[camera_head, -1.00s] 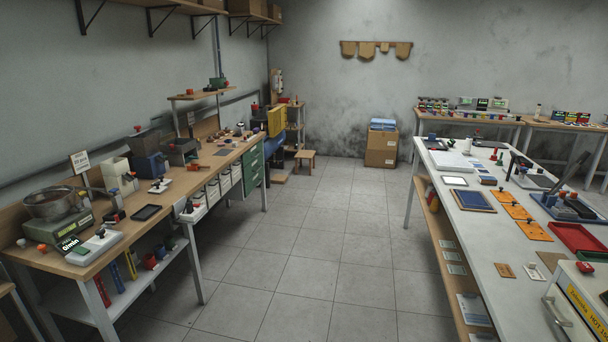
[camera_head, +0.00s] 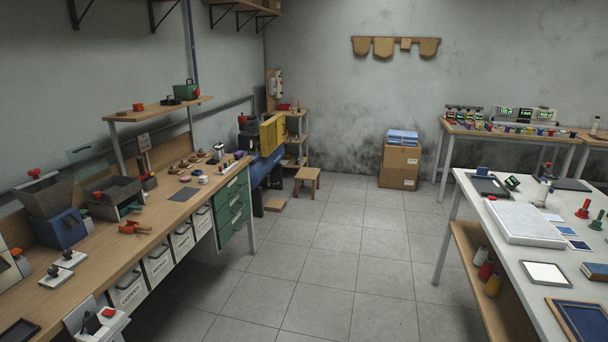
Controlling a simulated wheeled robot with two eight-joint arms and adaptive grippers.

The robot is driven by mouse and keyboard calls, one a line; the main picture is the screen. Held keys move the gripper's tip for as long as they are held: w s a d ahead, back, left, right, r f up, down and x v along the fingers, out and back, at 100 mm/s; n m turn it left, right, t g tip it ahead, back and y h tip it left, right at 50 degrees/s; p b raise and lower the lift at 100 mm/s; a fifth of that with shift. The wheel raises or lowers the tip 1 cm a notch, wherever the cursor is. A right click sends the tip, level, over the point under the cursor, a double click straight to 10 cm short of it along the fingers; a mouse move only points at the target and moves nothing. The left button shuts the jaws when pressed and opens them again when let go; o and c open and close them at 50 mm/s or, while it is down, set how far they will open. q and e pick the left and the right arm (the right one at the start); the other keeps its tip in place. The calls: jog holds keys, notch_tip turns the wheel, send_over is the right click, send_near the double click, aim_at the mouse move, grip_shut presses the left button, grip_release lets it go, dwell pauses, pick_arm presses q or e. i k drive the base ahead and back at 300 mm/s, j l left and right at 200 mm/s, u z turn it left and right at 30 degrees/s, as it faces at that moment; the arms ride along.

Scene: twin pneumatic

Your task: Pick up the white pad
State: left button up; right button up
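On the white table at the right, a thick white slab (camera_head: 523,221) lies flat near the table's left edge. A smaller, thin white rectangle with a dark border (camera_head: 546,274) lies in front of it. I cannot tell which of these is the white pad. Neither of my grippers is in view.
The white table (camera_head: 508,276) also holds a blue panel in a wooden frame (camera_head: 583,321) and red and green handled stamps (camera_head: 590,212). A wooden bench (camera_head: 150,217) with drawers runs along the left wall. The tiled floor (camera_head: 330,262) between them is clear.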

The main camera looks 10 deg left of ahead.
aim_at(203, 180)
jog(key=i, duration=1.15)
jog(key=i+l+u, duration=0.1)
jog(key=i, duration=1.1)
jog(key=i+l+u, duration=0.1)
jog(key=i+u, duration=0.4)
jog(key=i+l+u, duration=0.25)
jog(key=u, duration=0.2)
jog(key=i+l+u, duration=0.7)
jog(key=l+u, duration=0.25)
jog(key=i+l+u, duration=0.25)
jog(key=l, duration=0.2)
jog(key=l+u, duration=0.25)
jog(key=l, duration=0.15)
jog(key=l+u, duration=0.25)
jog(key=l, duration=0.25)
jog(key=i, duration=0.05)
